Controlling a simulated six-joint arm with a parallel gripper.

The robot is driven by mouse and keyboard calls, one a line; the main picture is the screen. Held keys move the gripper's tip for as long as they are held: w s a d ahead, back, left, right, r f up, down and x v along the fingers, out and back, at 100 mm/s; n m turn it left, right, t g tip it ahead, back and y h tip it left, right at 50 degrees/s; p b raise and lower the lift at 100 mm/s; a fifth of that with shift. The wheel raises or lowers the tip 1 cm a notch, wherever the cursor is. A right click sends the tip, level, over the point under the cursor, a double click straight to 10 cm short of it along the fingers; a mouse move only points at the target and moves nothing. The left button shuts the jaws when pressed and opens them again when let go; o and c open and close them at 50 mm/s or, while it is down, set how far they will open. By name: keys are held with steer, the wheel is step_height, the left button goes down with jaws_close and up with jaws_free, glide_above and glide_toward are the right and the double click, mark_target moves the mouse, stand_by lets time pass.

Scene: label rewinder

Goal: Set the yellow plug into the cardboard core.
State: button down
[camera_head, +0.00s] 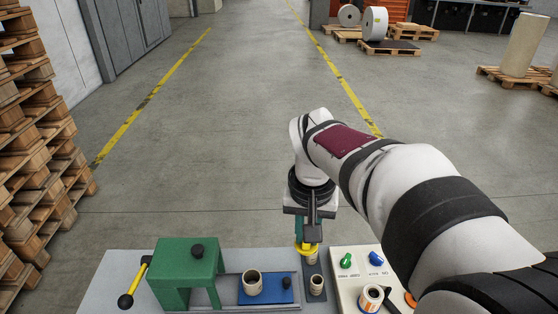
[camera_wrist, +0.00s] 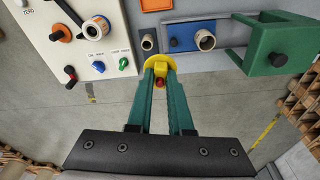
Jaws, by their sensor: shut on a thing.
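My gripper (camera_wrist: 160,72) has two teal fingers shut on the yellow plug (camera_wrist: 157,61). The plug also shows under the gripper in the head view (camera_head: 306,249), and a small red part shows between the fingers in the wrist view. A cardboard core (camera_head: 252,282) stands upright, open end up, on a blue block; it also shows in the wrist view (camera_wrist: 205,40). In the head view the plug is up and right of this core, apart from it. The plug's lower end is partly hidden.
A smaller tan tube (camera_head: 317,283) stands on a dark plate right of the blue block (camera_head: 275,297). A green bracket (camera_head: 180,262) with a black knob rises left of the core. A control panel (camera_head: 345,262) with knobs and a small roll (camera_head: 371,298) is at right.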

steer(key=shift+w+a+f+m+h, duration=0.15)
steer(key=shift+w+a+f+m, duration=0.8)
steer(key=shift+a+f, duration=1.5)
steer(key=shift+w+a+f+m+h, duration=0.1)
steer(key=shift+w+a+f+m, duration=0.85)
steer(key=shift+f, duration=2.45)
steer(key=shift+w+a+f+m+h, duration=0.15)
steer(key=shift+w+a+f+m, duration=0.2)
steer(key=shift+a+f+m, duration=1.7)
steer(key=shift+a+f+n, duration=0.2)
steer(key=shift+f+n, duration=0.15)
steer(key=shift+f, duration=0.25)
steer(key=shift+a+f+n, duration=0.2)
steer(key=shift+f+n, duration=0.1)
steer(key=shift+f, duration=0.25)
steer(key=c, duration=0.7)
jaws_free()
steer(key=shift+c, duration=0.2)
